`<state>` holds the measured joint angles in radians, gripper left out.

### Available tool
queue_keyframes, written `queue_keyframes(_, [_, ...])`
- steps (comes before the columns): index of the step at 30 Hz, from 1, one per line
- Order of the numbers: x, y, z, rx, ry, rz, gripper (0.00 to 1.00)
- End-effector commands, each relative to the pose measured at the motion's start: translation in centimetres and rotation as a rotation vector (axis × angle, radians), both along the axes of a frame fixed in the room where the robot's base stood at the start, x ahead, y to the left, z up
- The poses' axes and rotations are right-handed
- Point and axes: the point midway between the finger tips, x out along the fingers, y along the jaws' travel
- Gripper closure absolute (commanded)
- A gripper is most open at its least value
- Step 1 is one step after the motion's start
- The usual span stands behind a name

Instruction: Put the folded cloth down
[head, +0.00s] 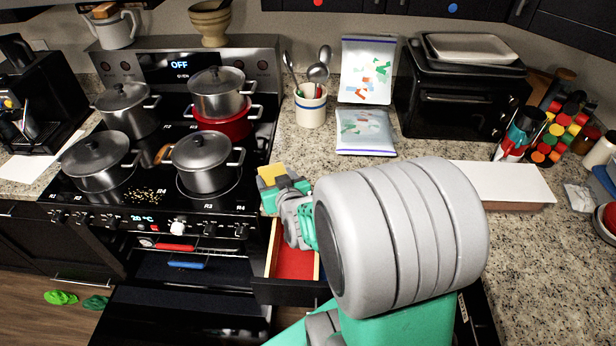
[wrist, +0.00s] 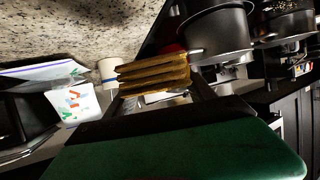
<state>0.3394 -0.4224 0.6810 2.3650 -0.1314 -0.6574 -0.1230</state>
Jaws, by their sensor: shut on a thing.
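The folded cloth (head: 272,171) is yellow and is held in my gripper (head: 278,182), above the front right edge of the stove and near the counter edge. In the wrist view the cloth (wrist: 155,72) shows its stacked, brownish-yellow folds. My gripper is shut on it. My arm hides part of the counter in the head view. Whether the cloth touches anything below is not clear; it seems to be held in the air.
An open drawer (head: 294,262) with a red bottom lies below my gripper. Several lidded steel pots stand on the stove (head: 150,197). A utensil crock (head: 311,108), clear bags (head: 364,132) and a toaster oven (head: 455,105) stand behind. Bare counter shows at right (head: 540,260).

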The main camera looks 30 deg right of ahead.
Motion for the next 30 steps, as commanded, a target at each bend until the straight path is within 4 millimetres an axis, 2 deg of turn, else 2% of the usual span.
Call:
queue_keyframes(1, [-0.8, -1.8, -0.3, 0.003, 0.000, -0.016, 0.83])
queue_keyframes(6, [-2.7, -5.2, 0.9, -0.002, -0.001, -0.017, 0.83])
queue_keyframes(11, [-3.4, -6.9, 1.8, -0.001, 0.001, -0.027, 0.83])
queue_keyframes(14, [-2.1, -7.9, 0.6, 0.001, 0.004, -0.025, 0.83])
queue_keyframes(22, [3.7, -12.9, -3.2, 0.002, 0.007, -0.025, 0.83])
queue_keyframes(25, [5.0, -14.0, -5.8, 0.003, 0.007, -0.025, 0.83])
queue_keyframes(30, [6.4, -15.2, -7.2, 0.000, 0.004, -0.026, 0.83])
